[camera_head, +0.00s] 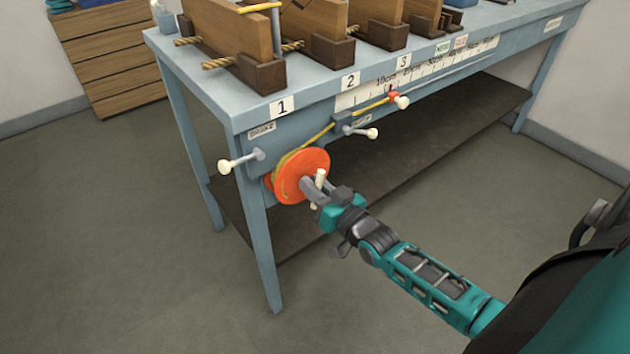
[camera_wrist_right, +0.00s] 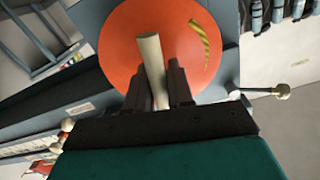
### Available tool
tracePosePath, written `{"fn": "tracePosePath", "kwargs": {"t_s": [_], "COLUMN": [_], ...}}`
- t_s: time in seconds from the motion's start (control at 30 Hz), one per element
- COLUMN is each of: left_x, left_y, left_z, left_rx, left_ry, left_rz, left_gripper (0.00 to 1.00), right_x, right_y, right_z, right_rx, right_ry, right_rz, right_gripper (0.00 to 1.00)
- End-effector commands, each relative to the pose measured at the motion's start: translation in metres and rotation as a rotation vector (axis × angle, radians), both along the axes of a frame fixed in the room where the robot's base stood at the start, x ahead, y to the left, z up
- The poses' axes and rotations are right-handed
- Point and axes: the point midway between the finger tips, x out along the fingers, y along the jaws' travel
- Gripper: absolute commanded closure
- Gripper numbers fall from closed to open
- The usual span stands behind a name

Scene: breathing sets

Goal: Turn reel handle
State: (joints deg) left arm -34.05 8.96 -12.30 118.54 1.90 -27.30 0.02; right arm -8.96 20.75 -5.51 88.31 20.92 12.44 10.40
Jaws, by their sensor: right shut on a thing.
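An orange reel (camera_head: 302,173) is mounted on the front of the blue-grey bench, near its left front leg. A yellow rope is wound on it and runs up right along the bench front. A cream handle (camera_head: 320,178) sticks out of the reel face. My right gripper (camera_head: 312,187) is at the reel, shut on the handle. In the right wrist view the handle (camera_wrist_right: 151,62) stands between the two dark fingers (camera_wrist_right: 158,88), with the orange disc (camera_wrist_right: 120,45) behind. My left gripper is in neither view.
A brake lever (camera_head: 240,160) with a cream knob juts out left of the reel. Another knobbed lever (camera_head: 362,131) and an orange pointer (camera_head: 394,98) on a scale are to the right. Wooden blocks (camera_head: 235,40) stand on the bench (camera_head: 215,85). A dark lower shelf (camera_head: 420,130) lies behind.

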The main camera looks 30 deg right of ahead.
Motion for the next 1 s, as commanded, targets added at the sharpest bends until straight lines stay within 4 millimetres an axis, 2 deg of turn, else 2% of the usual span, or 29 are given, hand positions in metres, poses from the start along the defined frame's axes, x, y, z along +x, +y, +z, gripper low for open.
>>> {"fn": "tracePosePath", "kwargs": {"t_s": [0.27,0.3,0.53,0.83,1.0], "left_x": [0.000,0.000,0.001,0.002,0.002], "left_y": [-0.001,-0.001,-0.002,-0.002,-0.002], "left_z": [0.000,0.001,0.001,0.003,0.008], "left_rx": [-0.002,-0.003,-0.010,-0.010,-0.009], "left_ry": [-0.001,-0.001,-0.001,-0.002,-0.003], "left_rz": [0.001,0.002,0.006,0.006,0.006], "left_gripper": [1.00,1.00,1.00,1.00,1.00], "right_x": [0.000,0.000,0.000,-0.003,-0.023], "right_y": [0.000,0.000,0.000,0.000,-0.001], "right_z": [-0.001,-0.001,-0.001,-0.001,0.000], "right_rx": [-0.011,-0.011,-0.009,-0.009,-0.009], "right_ry": [0.000,0.000,0.000,0.000,0.003], "right_rz": [0.000,0.001,0.001,0.001,0.002], "right_gripper": [1.00,0.75,0.54,0.54,0.54]}}
